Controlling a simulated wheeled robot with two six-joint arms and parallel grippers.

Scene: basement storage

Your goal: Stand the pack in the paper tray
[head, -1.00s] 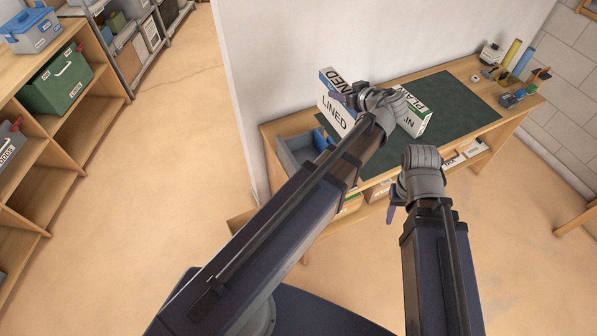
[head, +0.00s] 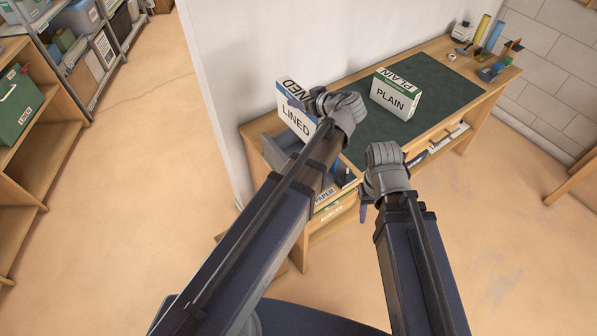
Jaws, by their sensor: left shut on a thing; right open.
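A white pack marked LINED with a blue end (head: 294,118) is held upright but somewhat tilted at the left end of the desk. My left gripper (head: 312,103) is shut on its upper right edge. A grey-blue tray (head: 270,150) is below and behind the pack, partly hidden by it and my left arm; I cannot tell whether they touch. A label reading PAPER (head: 325,194) shows near the desk's front edge. A white and green pack marked PLAIN (head: 390,97) stands on the dark mat. My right gripper (head: 366,205) is open and empty in front of the desk.
The dark green mat (head: 440,97) is mostly clear. Tape, coloured cylinders and small tools (head: 490,50) stand at the desk's far right end. A white wall (head: 255,50) rises behind the desk. Shelves (head: 40,150) stand at the left, with open floor between.

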